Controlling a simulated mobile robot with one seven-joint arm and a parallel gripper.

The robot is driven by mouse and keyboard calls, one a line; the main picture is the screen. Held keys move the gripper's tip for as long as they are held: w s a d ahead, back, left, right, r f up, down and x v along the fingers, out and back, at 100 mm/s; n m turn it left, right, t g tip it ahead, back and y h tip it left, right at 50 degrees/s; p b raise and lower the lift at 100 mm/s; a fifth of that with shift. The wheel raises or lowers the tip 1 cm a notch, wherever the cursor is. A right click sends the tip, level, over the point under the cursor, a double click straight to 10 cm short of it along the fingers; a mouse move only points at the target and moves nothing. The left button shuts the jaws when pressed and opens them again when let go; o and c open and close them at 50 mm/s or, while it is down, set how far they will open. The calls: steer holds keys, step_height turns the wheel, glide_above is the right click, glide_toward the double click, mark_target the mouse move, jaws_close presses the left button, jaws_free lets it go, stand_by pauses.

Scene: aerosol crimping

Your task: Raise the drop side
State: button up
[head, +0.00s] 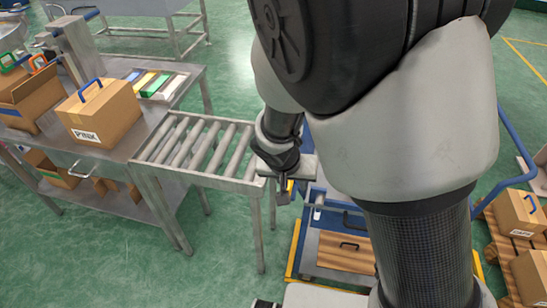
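A blue-framed cart (517,130) stands at the right, largely hidden behind my arm. At its near left, a brown wooden panel with a black handle (345,251) shows low down, next to blue and grey parts. I cannot tell which of these parts is the drop side, or its position. My gripper (284,196) points down at the right end of the roller conveyor, close to the blue parts. Its fingers are small and dark here, and I cannot tell whether they are open or touch anything.
The roller conveyor (196,145) adjoins a steel table (118,152) with a box marked PINK (98,112), an open box (32,92) and a tray of coloured items (157,82). Boxes (520,213) stand on a wooden pallet at right. Green floor is clear at lower left.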

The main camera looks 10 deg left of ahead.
steer(key=a+p+v, duration=0.2)
steer(key=p+v, duration=0.1)
steer(key=v, duration=0.6)
steer(key=a+p+v, duration=0.1)
steer(key=p+v, duration=0.3)
steer(key=v, duration=0.5)
steer(key=shift+a+f, duration=0.25)
steer(key=shift+a, duration=0.15)
stand_by(0.6)
steer(key=shift+s+f, duration=0.15)
stand_by(0.4)
